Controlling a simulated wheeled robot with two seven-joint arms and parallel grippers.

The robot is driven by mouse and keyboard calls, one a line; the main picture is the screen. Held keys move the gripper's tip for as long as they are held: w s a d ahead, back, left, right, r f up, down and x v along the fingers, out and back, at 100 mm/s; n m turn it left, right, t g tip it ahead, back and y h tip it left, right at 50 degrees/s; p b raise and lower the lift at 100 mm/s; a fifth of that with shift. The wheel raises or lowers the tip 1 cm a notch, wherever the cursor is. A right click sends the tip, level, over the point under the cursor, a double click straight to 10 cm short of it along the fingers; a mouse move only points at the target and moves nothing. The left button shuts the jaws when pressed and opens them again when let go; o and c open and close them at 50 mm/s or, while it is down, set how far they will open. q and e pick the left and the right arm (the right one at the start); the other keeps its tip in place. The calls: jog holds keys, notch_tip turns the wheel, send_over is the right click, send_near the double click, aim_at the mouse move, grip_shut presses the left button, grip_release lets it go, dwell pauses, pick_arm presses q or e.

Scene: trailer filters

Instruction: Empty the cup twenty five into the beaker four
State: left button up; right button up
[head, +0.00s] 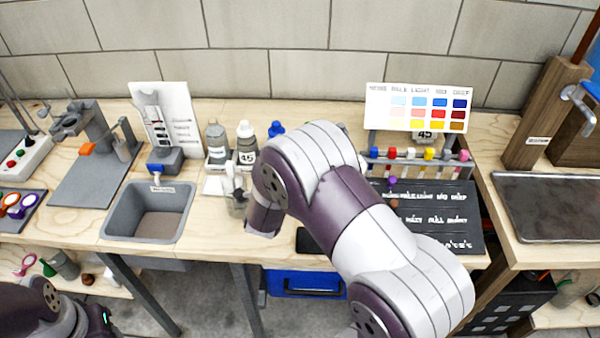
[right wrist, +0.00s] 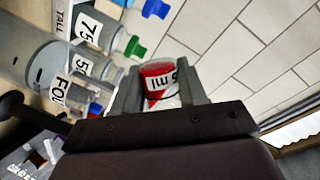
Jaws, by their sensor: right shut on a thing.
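My right gripper (right wrist: 160,72) is shut on a small clear cup with red in it (right wrist: 158,82). Its label is partly covered and reads something like "5 ml". In the right wrist view, a clear vessel whose partly cut label starts with "FOU" (right wrist: 62,88) stands at the left, apart from the cup; it appears to be beaker four. That view is rolled, so I cannot tell the cup's tilt for sure. In the head view, my right arm hides the right gripper and the cup. My left arm shows at the lower left corner, but its gripper is out of view.
Vessels labelled 75 (right wrist: 88,27) and TALL stand near the beaker, with a green cap (right wrist: 135,47) close to the gripper. The bench holds a grey sink (head: 150,212), bottles (head: 246,145), a colour chart (head: 418,108), a rack of coloured caps (head: 428,154) and a black board (head: 440,215).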

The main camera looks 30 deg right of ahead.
jog(key=shift+f+m+b, duration=0.3)
jog(key=shift+m+b, duration=0.2)
jog(key=shift+b, duration=0.15)
jog(key=shift+r+m+b, duration=0.3)
jog(key=shift+m+b, duration=0.1)
jog(key=shift+m, duration=0.4)
dwell(1.2)
jog(key=shift+f+m+t+b, duration=0.3)
jog(key=shift+f+m+b, duration=0.15)
jog(key=shift+m+b, duration=0.55)
dwell(1.2)
jog(key=shift+s+d+r+m+b, duration=0.1)
jog(key=shift+r+m+b, duration=0.1)
jog(key=shift+m+b, duration=0.6)
jog(key=shift+s+d+r+m+b, duration=0.15)
jog(key=shift+m+b, duration=0.15)
jog(key=shift+b, duration=0.9)
dwell(1.1)
